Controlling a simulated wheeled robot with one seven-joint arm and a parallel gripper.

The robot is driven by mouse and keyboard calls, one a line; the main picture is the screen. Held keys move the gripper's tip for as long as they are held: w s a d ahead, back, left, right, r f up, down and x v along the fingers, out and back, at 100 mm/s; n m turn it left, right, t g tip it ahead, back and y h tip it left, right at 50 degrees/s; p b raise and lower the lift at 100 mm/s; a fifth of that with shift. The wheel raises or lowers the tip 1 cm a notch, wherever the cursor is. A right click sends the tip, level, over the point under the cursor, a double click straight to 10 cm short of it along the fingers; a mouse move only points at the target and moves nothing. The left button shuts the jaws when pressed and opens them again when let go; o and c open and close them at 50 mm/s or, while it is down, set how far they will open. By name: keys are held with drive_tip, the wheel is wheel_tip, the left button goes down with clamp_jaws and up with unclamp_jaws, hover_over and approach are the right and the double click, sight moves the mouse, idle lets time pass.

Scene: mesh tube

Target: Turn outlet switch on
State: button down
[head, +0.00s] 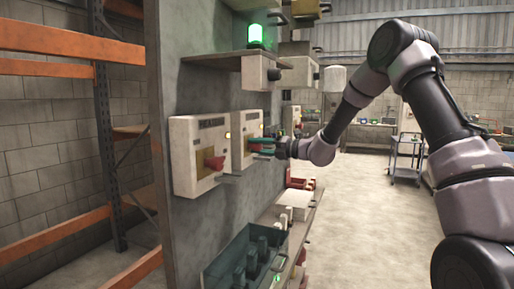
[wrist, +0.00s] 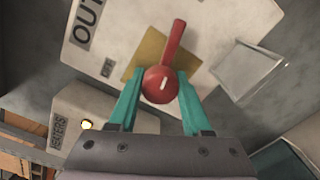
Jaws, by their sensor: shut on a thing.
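The rest of the label is cut off.
A similar box (head: 186,150) with a red switch hangs nearer on the grey panel; the wrist view shows a "HEATERS" box (wrist: 75,112) with a yellow light. A shelf with a green lamp (head: 255,36) is above. A dark bin (head: 225,265) is below. Open floor lies right.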

drive_tip(key=shift+m, duration=1.3)
drive_tip(key=shift+c, duration=1.7)
unclamp_jaws()
drive_tip(key=v, duration=1.1)
drive_tip(key=shift+w, duration=0.1)
